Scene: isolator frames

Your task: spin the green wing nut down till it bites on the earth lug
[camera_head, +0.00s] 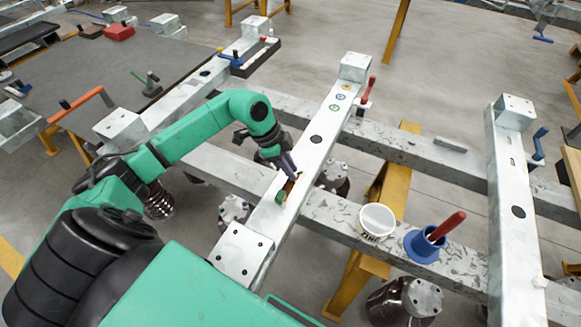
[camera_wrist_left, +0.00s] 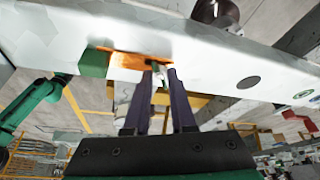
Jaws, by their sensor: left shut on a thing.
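My left gripper (camera_head: 292,176) reaches down to the near part of the pale metal beam (camera_head: 322,118). In the left wrist view its two dark fingers (camera_wrist_left: 160,80) are closed around a small green piece (camera_wrist_left: 160,72), which looks like the wing nut. A copper-orange strip (camera_wrist_left: 125,61), apparently the earth lug, lies against the beam just beyond the fingertips. A green block (camera_wrist_left: 93,62) sits at the strip's left end and also shows in the head view (camera_head: 280,197). The fingers hide the nut in the head view. Whether nut and strip touch cannot be told. My right gripper is not in view.
A white cup (camera_head: 377,221) and a blue funnel-like holder (camera_head: 424,246) with a red-handled tool (camera_head: 446,226) stand on the cross beam to the right. A red-handled clamp (camera_head: 367,92) is on the beam's far end. Another beam (camera_head: 514,210) runs at the right.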

